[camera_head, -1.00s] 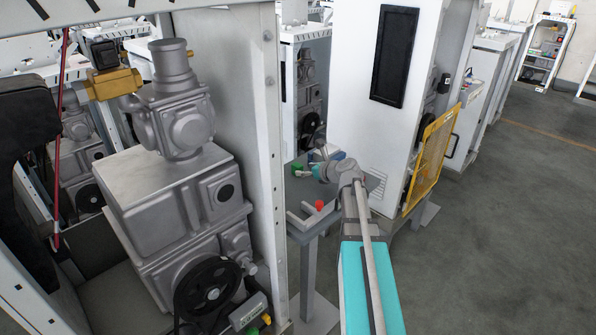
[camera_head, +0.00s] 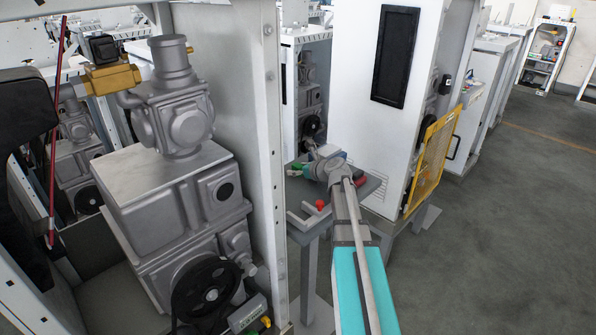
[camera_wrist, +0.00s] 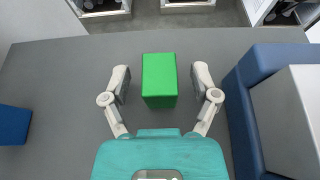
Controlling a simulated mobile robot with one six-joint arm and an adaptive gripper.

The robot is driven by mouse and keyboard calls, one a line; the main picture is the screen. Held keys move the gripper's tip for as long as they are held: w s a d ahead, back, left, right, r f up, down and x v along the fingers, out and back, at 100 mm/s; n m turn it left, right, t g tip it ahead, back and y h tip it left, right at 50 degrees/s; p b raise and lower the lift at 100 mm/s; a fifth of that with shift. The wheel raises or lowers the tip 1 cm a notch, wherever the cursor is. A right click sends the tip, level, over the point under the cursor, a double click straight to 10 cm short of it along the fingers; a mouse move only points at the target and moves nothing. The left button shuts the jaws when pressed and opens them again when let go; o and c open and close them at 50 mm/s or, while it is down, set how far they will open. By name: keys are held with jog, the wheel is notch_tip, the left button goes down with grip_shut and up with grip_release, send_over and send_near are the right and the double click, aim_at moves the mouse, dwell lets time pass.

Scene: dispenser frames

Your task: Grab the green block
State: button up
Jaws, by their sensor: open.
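The green block (camera_wrist: 159,78) stands on a grey table (camera_wrist: 60,75) in the wrist view, near the table's far edge. My gripper (camera_wrist: 159,84) is open, with one finger on each side of the block and a gap on both sides. No contact shows. In the head view, the green block (camera_head: 296,169) is a small green patch at the left of the table, and my wrist partly covers this area.
A blue item (camera_wrist: 13,124) lies at the table's left. A blue and grey object (camera_wrist: 250,120) stands close on the right of my gripper. A red knob (camera_head: 320,204) and a light bracket (camera_head: 302,217) are at the table's front. A large machine (camera_head: 180,200) stands left.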

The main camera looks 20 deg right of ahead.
aim_at(297, 165)
jog(key=shift+c, duration=0.2)
grip_shut()
jog(key=shift+r, duration=0.2)
notch_tip(297, 165, up, 3)
jog(key=p, duration=0.3)
jog(key=shift+f, duration=0.1)
jog(key=s+a+r+p, duration=0.1)
jog(key=s+r+p, duration=0.8)
jog(key=s, duration=0.5)
jog(key=shift+a+r+p, duration=0.15)
jog(key=shift+r+p, duration=0.25)
jog(key=shift+p, duration=0.1)
